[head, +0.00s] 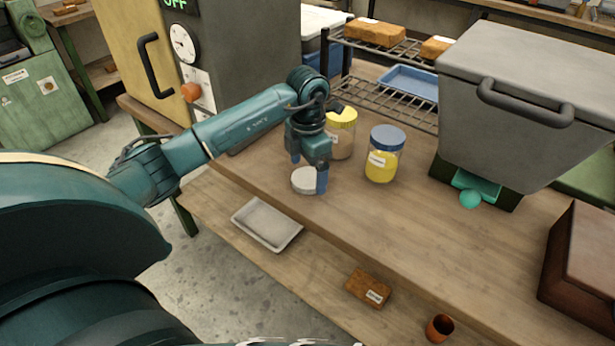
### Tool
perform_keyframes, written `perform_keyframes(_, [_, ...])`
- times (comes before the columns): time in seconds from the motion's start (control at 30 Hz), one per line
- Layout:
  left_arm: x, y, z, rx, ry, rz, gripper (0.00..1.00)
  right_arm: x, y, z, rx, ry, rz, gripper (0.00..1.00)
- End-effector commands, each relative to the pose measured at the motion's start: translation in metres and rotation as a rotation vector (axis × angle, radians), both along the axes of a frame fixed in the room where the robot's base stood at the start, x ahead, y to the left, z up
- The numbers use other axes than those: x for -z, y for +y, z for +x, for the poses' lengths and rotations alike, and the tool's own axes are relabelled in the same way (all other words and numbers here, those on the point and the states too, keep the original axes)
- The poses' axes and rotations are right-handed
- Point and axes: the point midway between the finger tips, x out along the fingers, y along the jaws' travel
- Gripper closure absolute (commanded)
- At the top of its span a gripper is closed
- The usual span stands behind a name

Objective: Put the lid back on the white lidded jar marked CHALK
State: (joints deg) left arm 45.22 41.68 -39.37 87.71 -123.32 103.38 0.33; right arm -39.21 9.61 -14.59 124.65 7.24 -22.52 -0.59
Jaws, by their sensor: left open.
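A white round piece (304,184), low and flat like a lid, sits on the wooden workbench near its front edge. My left gripper (309,180) points down over it and is open, with one finger at its back left and one at its right side. I cannot tell whether the fingers touch it. No white jar marked CHALK can be made out. A white shape at the bottom edge of the view is cut off and cannot be identified. My right gripper is not in view.
A yellow-lidded jar (342,140) stands just behind my gripper, and a blue-lidded jar (382,168) to its right. A grey bin (530,95) stands further right. A grey tray (266,223), a brown block (368,288) and a copper-coloured cup (439,328) are on the lower shelf.

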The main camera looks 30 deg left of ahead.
Motion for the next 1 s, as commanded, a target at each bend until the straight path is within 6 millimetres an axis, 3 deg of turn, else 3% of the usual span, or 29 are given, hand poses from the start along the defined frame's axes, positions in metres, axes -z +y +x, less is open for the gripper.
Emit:
perform_keyframes(0.13, [0.0147,0.0004,0.0003,0.000,0.000,0.000,0.09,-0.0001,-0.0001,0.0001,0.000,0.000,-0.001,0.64])
perform_keyframes(0.5, [0.0163,0.0007,0.0007,0.000,-0.001,0.000,0.09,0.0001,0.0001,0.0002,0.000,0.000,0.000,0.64])
perform_keyframes(1.0, [0.0160,0.0008,0.0006,0.000,-0.002,0.001,0.50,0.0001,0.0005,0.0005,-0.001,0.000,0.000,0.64])
